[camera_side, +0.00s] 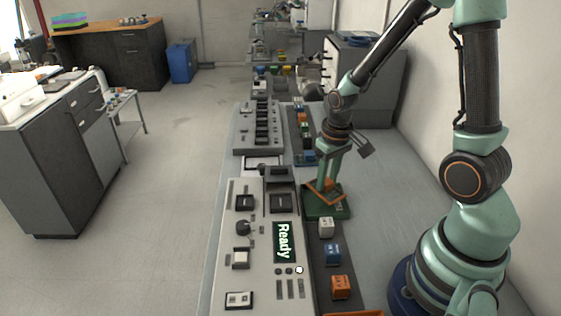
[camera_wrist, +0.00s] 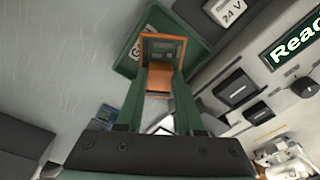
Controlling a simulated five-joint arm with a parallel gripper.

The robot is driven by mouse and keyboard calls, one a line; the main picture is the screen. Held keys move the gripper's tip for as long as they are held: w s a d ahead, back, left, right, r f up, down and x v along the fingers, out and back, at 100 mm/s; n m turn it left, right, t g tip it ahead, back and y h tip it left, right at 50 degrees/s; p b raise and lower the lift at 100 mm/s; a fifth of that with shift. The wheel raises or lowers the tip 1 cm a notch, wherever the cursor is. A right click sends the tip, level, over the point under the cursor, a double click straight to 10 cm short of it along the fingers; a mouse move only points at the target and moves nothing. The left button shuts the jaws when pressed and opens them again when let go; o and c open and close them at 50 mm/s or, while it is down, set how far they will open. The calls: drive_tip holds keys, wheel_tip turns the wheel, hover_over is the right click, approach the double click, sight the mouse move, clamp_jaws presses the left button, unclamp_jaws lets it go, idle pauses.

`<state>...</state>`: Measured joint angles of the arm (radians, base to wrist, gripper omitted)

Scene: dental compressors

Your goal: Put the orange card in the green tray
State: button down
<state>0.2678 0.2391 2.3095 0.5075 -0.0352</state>
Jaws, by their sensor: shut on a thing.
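The orange card (camera_side: 320,188) is held between the fingertips of my gripper (camera_side: 326,180) and looks tilted. In the wrist view the card (camera_wrist: 161,47) has an orange edge and a darker grey face. My gripper (camera_wrist: 160,78) is shut on its near end. The green tray (camera_side: 327,208) lies directly below and around the card in the side view. In the wrist view the tray (camera_wrist: 130,65) shows behind the card, with part of a letter marking. I cannot tell whether the card touches the tray.
A control panel with a "Ready" display (camera_side: 283,242) stands left of the tray. White (camera_side: 326,227), blue (camera_side: 333,254) and orange (camera_side: 341,287) blocks sit in a row in front of the tray. Grey bench surface to the right of the tray is clear.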

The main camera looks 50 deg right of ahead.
sight(328, 182)
drive_tip(key=shift+f, duration=1.9)
drive_tip(key=shift+f, duration=0.1)
drive_tip(key=c, duration=0.5)
unclamp_jaws()
drive_tip(key=shift+c, duration=0.2)
drive_tip(key=r, duration=0.8)
drive_tip(key=s+r, duration=0.1)
drive_tip(key=r, duration=0.3)
drive_tip(key=shift+a+r, duration=0.15)
drive_tip(key=shift+a, duration=0.05)
drive_tip(key=s+a+r+n+t, duration=0.2)
drive_tip(key=a+r+t, duration=0.2)
drive_tip(key=a+r, duration=0.4)
wheel_tip(328, 182, up, 3)
drive_tip(key=shift+s+a+f+n+t, duration=0.1)
drive_tip(key=shift+s+a+n+t, duration=0.1)
drive_tip(key=shift+s+n+t, duration=0.1)
